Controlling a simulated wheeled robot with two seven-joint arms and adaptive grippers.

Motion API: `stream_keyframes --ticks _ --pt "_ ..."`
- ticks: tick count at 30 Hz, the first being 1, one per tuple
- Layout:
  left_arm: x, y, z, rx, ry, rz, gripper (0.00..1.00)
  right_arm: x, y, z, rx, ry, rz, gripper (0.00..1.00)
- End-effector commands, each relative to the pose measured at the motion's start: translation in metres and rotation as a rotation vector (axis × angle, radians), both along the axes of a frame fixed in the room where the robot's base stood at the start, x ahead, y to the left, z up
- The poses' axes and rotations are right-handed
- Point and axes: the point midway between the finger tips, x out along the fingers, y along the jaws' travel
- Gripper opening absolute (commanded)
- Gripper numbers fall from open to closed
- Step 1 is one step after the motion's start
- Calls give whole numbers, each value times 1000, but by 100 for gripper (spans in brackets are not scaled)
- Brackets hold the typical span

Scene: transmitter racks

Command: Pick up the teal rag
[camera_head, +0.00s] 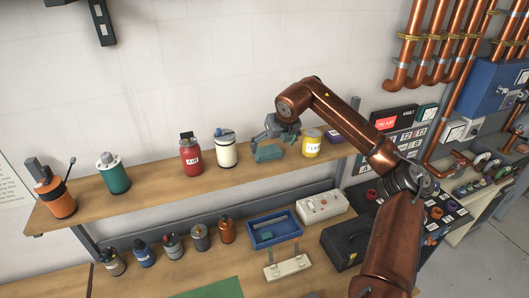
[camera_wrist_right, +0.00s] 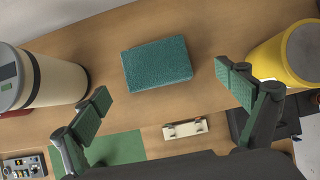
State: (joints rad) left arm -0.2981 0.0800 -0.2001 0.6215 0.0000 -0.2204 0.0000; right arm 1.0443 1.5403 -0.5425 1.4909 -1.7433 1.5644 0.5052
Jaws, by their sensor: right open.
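The teal rag (camera_head: 268,153) is a small folded block lying on the upper wooden shelf, between a cream canister and a yellow can. In the right wrist view the rag (camera_wrist_right: 157,64) lies flat with its textured top showing. My left gripper is not in view.
The cream canister (camera_head: 226,150) stands left of the rag and the yellow can (camera_head: 311,143) right of it, both close by. A red canister (camera_head: 191,155) stands farther left. A blue tray (camera_head: 255,243) sits on the bench below the shelf (camera_head: 150,193).

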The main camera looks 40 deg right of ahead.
Motion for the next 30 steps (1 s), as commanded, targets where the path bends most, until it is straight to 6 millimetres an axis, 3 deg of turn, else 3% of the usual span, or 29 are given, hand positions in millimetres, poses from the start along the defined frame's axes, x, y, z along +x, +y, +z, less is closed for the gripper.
stream_keyframes --ticks 4,9,18,30 --pt "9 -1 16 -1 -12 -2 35 15 0 -14 2 5 1 93" --pt "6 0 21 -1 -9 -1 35 26 -3 -33 1 1 2 93" --pt "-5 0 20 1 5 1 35 28 -3 -37 1 0 2 92" --pt "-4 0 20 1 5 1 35 27 -4 -37 1 0 2 64"
